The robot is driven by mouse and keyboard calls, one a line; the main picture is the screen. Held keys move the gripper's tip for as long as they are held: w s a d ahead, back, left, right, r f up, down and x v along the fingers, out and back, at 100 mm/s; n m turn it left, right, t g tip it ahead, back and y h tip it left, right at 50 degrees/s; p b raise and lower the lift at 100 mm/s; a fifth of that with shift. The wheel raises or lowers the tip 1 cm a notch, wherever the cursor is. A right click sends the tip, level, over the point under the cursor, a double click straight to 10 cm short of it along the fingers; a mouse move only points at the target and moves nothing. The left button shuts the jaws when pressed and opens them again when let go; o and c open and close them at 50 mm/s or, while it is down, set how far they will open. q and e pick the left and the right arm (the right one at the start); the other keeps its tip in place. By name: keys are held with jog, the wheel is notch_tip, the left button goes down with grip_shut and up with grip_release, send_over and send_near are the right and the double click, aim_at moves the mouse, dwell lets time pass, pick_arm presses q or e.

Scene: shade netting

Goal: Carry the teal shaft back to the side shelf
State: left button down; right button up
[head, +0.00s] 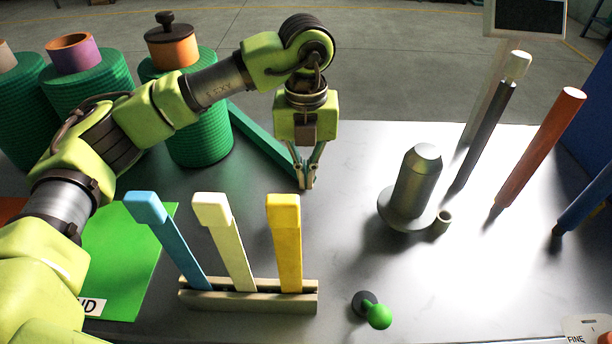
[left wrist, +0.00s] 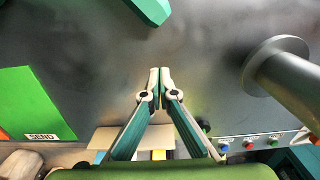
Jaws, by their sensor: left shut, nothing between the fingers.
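A teal-green bar, which looks like the teal shaft (head: 258,137), lies slanted on the grey table behind my left gripper. One end of the shaft (left wrist: 150,8) shows at the top edge of the left wrist view. My left gripper (head: 307,186) points down over the table, in front of the shaft's near end. Its fingertips (left wrist: 160,76) are together with nothing between them, apart from the shaft in the left wrist view. The side shelf cannot be made out for sure. My right gripper is not in view.
Blue, cream and yellow levers (head: 284,240) stand in a rack at the front. A grey metal cylinder on a round base (head: 415,190) stands to the right, with dark, orange and blue rods beyond. Green spools (head: 200,125) stand at the back left. A green SEND mat (head: 125,255) lies left.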

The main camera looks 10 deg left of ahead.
aim_at(306, 195)
pick_arm(q)
notch_tip(306, 195, down, 8)
jog(key=shift+r+b, duration=0.1)
jog(key=shift+b, duration=0.2)
jog(key=w, duration=0.3)
jog(key=shift+a+r, duration=0.1)
jog(key=shift+a, duration=0.2)
jog(key=shift+w+a, duration=0.1)
jog(key=shift+w, duration=0.35)
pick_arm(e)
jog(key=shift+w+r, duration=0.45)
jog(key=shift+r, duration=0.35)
